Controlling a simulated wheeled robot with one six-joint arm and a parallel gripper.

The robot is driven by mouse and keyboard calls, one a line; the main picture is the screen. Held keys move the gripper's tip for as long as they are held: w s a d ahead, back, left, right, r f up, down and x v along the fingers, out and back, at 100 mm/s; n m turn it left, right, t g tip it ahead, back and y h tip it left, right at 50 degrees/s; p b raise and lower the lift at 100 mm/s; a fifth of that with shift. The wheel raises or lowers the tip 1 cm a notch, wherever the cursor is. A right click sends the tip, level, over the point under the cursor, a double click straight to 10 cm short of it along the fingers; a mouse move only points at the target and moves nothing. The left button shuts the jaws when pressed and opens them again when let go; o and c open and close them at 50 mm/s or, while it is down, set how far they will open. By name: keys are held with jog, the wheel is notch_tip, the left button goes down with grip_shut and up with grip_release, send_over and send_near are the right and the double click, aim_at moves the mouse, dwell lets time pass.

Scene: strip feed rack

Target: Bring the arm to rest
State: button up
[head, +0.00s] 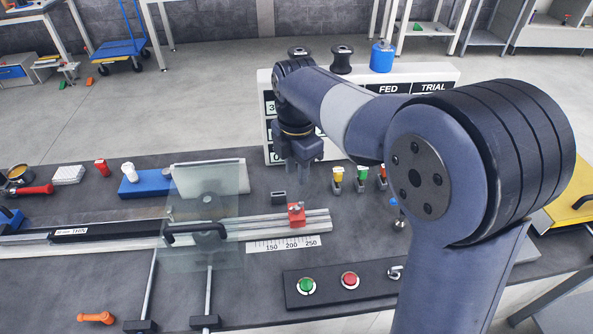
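My gripper (306,180) hangs pointing down at the end of my bent arm, in the middle of the head view. It is above the back part of the dark bench, in front of the white board, and appears clear of the bench top. No object shows held in it. The fingers are small and dark, and the gap between them is not clear. My arm reaches in from the right and hides part of the board and the bench's right side.
The dark bench (95,285) carries a rail (255,227) with a red block (296,214), a clear guard plate (208,190), and a button panel (328,283). The white board (437,76) stands behind my gripper. Small coloured pegs (361,173) stand right of it. A small dark block (278,197) lies below.

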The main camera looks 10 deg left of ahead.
aim_at(296, 204)
jog(key=shift+f, duration=0.15)
notch_tip(296, 204, down, 10)
jog(key=shift+f+p, duration=0.1)
jog(key=shift+p, duration=0.25)
jog(key=shift+f, duration=0.3)
jog(key=shift+r+m, duration=0.1)
jog(key=shift+m, duration=0.2)
